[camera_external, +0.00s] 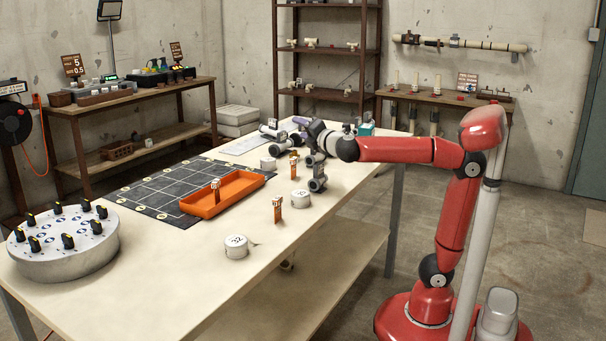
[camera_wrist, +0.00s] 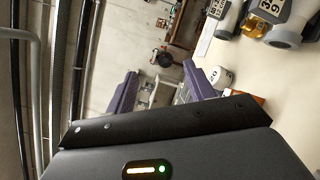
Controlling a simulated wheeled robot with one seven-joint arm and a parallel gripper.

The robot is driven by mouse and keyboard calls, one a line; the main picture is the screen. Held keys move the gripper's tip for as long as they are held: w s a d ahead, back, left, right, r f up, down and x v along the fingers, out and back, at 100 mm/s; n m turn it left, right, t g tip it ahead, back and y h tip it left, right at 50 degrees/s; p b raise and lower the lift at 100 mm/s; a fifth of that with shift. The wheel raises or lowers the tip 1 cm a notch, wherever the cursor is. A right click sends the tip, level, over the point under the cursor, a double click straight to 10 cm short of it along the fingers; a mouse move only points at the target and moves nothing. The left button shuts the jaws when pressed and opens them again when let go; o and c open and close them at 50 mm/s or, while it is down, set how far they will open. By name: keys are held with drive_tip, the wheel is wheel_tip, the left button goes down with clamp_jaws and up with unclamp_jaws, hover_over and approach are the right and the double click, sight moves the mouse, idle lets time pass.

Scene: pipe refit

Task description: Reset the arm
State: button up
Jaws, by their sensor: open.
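My red arm reaches left over the far end of the workbench in the external view, with its elbow bent high above my base. My gripper (camera_external: 302,128) is at the arm's end, above the bench, close to grey pipe fittings. In the wrist view my gripper (camera_wrist: 160,90) shows two purple fingers set apart, with nothing held between them. The camera looks sideways past the bench toward the wall and floor.
The workbench (camera_external: 150,288) holds an orange tray (camera_external: 245,187), a dark grid mat (camera_external: 128,197), a round knob panel (camera_external: 65,258), white labelled cylinders (camera_external: 236,247) and a grey fitting (camera_external: 318,182) below my wrist. The front middle of the bench is mostly clear.

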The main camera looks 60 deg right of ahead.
drive_tip(key=s+d+f+m+g+h+p, duration=0.1)
drive_tip(key=s+d+f+m+g+h, duration=0.1)
drive_tip(key=s+d+f+m+g, duration=0.65)
drive_tip(key=s+d+f+m+g+h+p, duration=0.1)
drive_tip(key=s+d+f+m+g, duration=0.4)
drive_tip(key=s+d+m, duration=0.75)
drive_tip(key=s+a+f+n+y, duration=0.2)
drive_tip(key=a+f+y, duration=0.3)
drive_tip(key=a+f, duration=0.3)
wheel_tip(320, 180, down, 3)
drive_tip(key=shift+s+r+t+b, duration=0.2)
drive_tip(key=shift+s+t+b, duration=0.2)
drive_tip(key=shift+s+t, duration=0.05)
drive_tip(key=shift+o, duration=0.5)
drive_tip(key=s+a+f+m+y, duration=0.1)
drive_tip(key=a+f+y, duration=0.3)
drive_tip(key=a, duration=0.5)
wheel_tip(320, 180, down, 2)
drive_tip(key=shift+s+a+f+t+y, duration=0.15)
drive_tip(key=shift+s+t+y, duration=0.15)
drive_tip(key=shift+s+y, duration=0.15)
drive_tip(key=shift+r, duration=0.2)
